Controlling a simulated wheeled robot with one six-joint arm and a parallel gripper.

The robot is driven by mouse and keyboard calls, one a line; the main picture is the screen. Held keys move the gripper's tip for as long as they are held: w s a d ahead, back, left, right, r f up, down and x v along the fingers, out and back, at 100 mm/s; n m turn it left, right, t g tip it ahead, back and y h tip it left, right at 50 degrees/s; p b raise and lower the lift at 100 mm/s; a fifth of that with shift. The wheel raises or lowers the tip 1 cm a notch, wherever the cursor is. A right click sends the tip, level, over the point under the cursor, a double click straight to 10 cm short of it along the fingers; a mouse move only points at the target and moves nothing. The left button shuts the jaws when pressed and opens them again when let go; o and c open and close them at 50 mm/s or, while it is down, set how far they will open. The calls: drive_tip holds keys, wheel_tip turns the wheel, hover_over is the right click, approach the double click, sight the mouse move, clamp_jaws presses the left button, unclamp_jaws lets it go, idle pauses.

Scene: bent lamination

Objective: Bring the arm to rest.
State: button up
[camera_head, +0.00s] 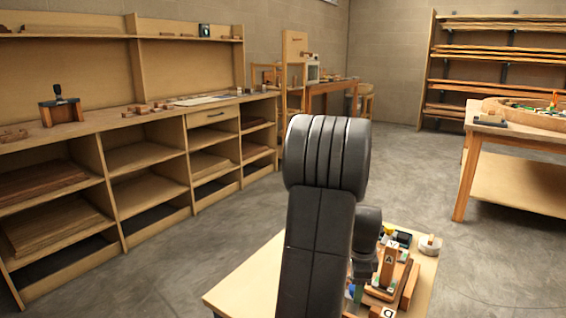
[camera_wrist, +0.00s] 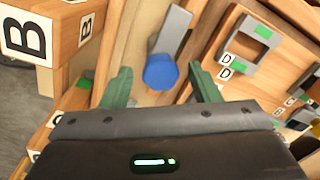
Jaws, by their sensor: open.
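My gripper (camera_wrist: 160,85) shows in the wrist view with its two green fingers spread apart. It is open, and nothing is clamped between the fingers. Beyond the fingertips lies a round blue piece (camera_wrist: 160,72) beside a grey strip (camera_wrist: 175,30) on wood. In the head view my dark arm rises in the middle and hides part of the small wooden table (camera_head: 240,290). The gripper is mostly hidden behind the arm there, close to the parts on that table.
Wooden blocks marked B (camera_wrist: 28,38) and a grey piece with D labels (camera_wrist: 258,32) are close around the fingers. Shelving (camera_head: 120,160) lines the left, a workbench (camera_head: 520,145) stands right. Floor between is clear.

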drive_tip(key=m+b, duration=0.2)
drive_tip(key=m, duration=0.1)
drive_tip(key=shift+f, duration=0.1)
drive_tip(key=shift+m, duration=0.3)
drive_tip(key=shift+r, duration=0.2)
